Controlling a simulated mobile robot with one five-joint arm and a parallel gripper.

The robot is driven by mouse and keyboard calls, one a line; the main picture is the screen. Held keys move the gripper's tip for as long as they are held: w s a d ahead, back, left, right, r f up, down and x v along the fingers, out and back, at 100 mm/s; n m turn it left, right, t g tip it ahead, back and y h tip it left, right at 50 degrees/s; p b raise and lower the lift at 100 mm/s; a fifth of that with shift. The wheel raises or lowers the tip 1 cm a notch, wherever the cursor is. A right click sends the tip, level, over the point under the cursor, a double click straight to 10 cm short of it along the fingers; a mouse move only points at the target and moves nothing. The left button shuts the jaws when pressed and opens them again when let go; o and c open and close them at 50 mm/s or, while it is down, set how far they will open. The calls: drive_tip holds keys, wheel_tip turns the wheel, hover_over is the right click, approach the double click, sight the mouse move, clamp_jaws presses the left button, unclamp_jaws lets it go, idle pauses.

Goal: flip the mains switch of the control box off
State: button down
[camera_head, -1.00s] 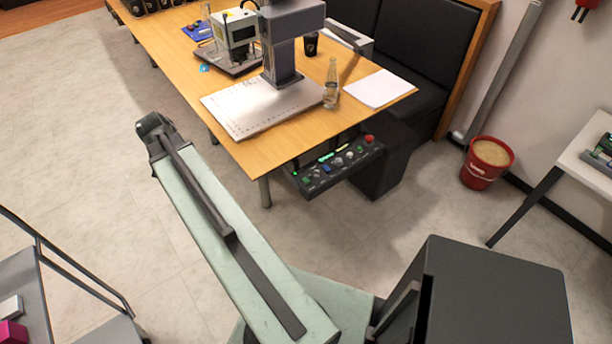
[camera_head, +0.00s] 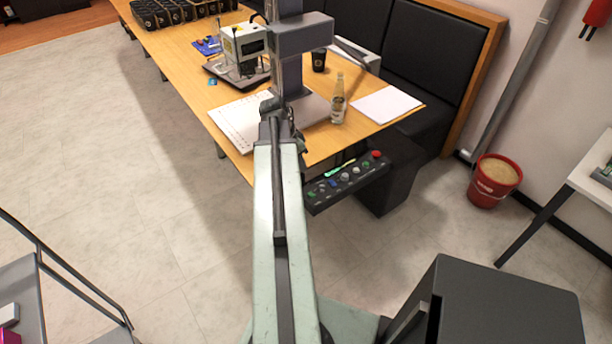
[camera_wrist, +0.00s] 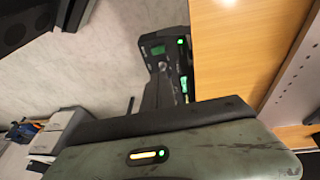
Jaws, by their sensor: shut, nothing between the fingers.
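The control box (camera_head: 352,187) is a dark panel under the table's front edge in the head view, with several coloured buttons and knobs and a red mushroom button (camera_head: 376,154) at its right end. My raised arm covers its left end. I cannot tell which control is the mains switch. In the wrist view part of the control box (camera_wrist: 163,62) shows beside the table edge, with green lights; my own pale green arm link fills the bottom. My gripper's fingers cannot be made out in either view; the arm's far end is by the table's front edge.
The wooden table (camera_head: 240,160) bears the laser marker (camera_head: 305,42), a glass bottle (camera_head: 338,98), a dark cup (camera_head: 319,60) and white paper (camera_head: 387,104). A red bucket (camera_head: 492,180) stands at the right. The floor left of the table is clear.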

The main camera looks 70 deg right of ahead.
sight(314, 196)
drive_tip(key=b+x, duration=0.3)
drive_tip(key=x, duration=0.1)
drive_tip(key=b+x, duration=0.4)
drive_tip(key=a+b+x, duration=0.1)
drive_tip(key=b+x, duration=0.3)
drive_tip(key=shift+f, duration=0.25)
drive_tip(key=shift+s+a+f+b, duration=0.15)
drive_tip(key=shift+f+b, duration=0.15)
drive_tip(key=shift+b, duration=0.1)
drive_tip(key=shift+s+a+f+b, duration=0.2)
drive_tip(key=shift+s+f+b, duration=0.05)
drive_tip(key=shift+f+b, duration=0.3)
drive_tip(key=shift+r, duration=0.25)
